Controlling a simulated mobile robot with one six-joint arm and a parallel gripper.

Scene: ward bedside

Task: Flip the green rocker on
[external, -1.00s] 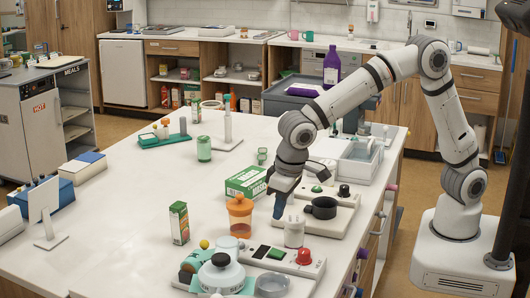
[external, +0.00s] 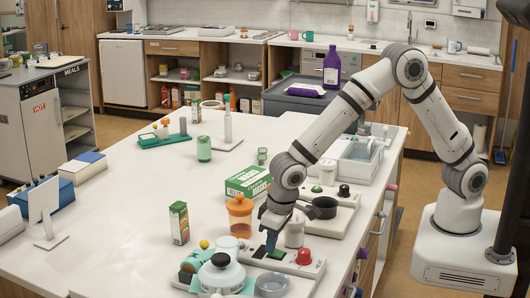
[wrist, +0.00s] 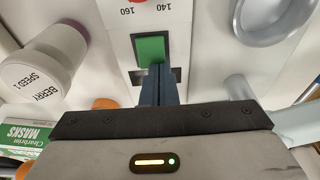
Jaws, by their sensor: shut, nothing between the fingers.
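The green rocker (wrist: 151,50) sits in a dark slot on a white panel in the wrist view, just beyond my fingertips. In the external view the rocker (external: 277,254) shows on the white control panel (external: 318,267), close by my gripper. My gripper (wrist: 158,72) is shut and empty, with its blue fingertips at the near edge of the rocker. I cannot tell whether they touch it. In the external view my gripper (external: 270,246) points down over the panel. The fingers hide part of the slot's near end.
A red knob (external: 304,256) stands on the panel right of the rocker. The table's left part is mostly clear.

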